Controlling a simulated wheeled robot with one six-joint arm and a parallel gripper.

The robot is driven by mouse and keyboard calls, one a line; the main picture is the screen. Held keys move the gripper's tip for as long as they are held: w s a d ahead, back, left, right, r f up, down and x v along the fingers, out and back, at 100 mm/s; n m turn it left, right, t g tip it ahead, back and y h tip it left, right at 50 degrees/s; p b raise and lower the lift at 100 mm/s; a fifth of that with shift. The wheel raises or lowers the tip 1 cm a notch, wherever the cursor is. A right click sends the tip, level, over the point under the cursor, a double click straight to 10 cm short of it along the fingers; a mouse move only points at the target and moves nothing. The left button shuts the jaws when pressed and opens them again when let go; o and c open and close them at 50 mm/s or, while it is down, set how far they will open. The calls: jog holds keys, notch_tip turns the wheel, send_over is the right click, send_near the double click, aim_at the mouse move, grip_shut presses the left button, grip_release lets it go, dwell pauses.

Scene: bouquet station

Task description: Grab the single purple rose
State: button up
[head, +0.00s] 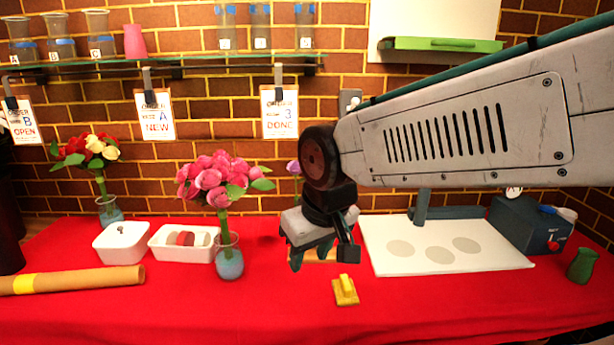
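A single purple rose (293,167) shows in the head view just left of my arm's dark wrist joint, against the brick wall. My gripper (311,254) points down above the red table, in front of and below the bloom.
A vase of pink roses (229,262) stands left of my gripper, near white containers (121,245). A yellow block (345,291) lies in front. A white board (390,258) and blue box (526,226) are right. The red front table (200,315) is mostly clear.

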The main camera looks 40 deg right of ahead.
jog(key=w+d+f+m+t+h, duration=0.1)
jog(key=w+d+f+t, duration=0.3)
jog(key=w+d, duration=0.3)
jog(key=w+d+f+m+t+h, duration=0.1)
jog(key=w+d+f+t, duration=0.3)
jog(key=w, duration=1.2)
jog(key=w+d+f+t+h, duration=0.2)
jog(key=w+d+f+t, duration=0.2)
jog(key=w+d, duration=0.5)
jog(key=shift+w+d+f+m+t+h, duration=0.1)
jog(key=shift+w+d+m+t+h, duration=0.1)
jog(key=shift+w+t, duration=0.45)
jog(key=shift+w+d+m+t+h, duration=0.1)
jog(key=shift+w+m+t, duration=0.15)
jog(key=shift+w, duration=0.8)
grip_shut()
